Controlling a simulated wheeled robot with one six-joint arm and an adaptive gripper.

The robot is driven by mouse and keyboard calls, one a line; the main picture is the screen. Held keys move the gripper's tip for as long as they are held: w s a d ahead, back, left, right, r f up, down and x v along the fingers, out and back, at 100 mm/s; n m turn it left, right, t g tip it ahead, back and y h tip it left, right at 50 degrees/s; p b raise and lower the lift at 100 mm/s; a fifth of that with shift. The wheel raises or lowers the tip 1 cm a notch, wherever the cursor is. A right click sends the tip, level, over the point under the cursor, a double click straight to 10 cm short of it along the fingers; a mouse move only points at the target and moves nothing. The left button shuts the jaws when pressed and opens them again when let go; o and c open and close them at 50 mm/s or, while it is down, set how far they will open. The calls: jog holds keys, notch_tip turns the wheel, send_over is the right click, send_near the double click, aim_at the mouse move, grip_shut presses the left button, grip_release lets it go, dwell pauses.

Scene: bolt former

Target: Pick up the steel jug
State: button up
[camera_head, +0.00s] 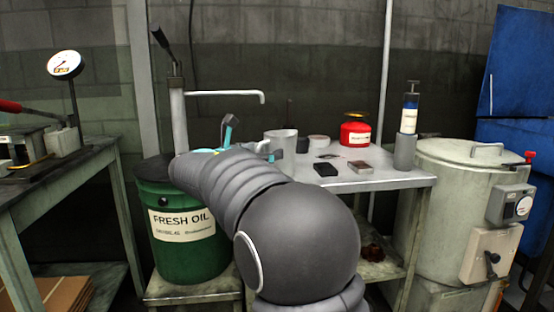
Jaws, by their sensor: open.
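The steel jug (281,139) is a grey, upright, open-topped vessel on the left part of the metal table. My gripper (250,141) is at the jug's left, at the end of my dark arm. Its fingers, with cyan parts, are spread open. One finger is at the jug's lower front in the picture and covers a little of it. I cannot tell whether it touches the jug. My arm hides much of the gripper and the table's left front.
The table (385,181) also holds a red can (355,132), small dark blocks (326,169) and pale round items (318,142). A green oil drum (183,235) with a pump stands left. A grey bottle (405,150) and a large drum (450,190) stand right.

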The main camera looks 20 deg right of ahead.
aim_at(269, 149)
jog(key=x, duration=0.3)
jog(key=shift+d, duration=0.15)
grip_shut()
dwell(0.3)
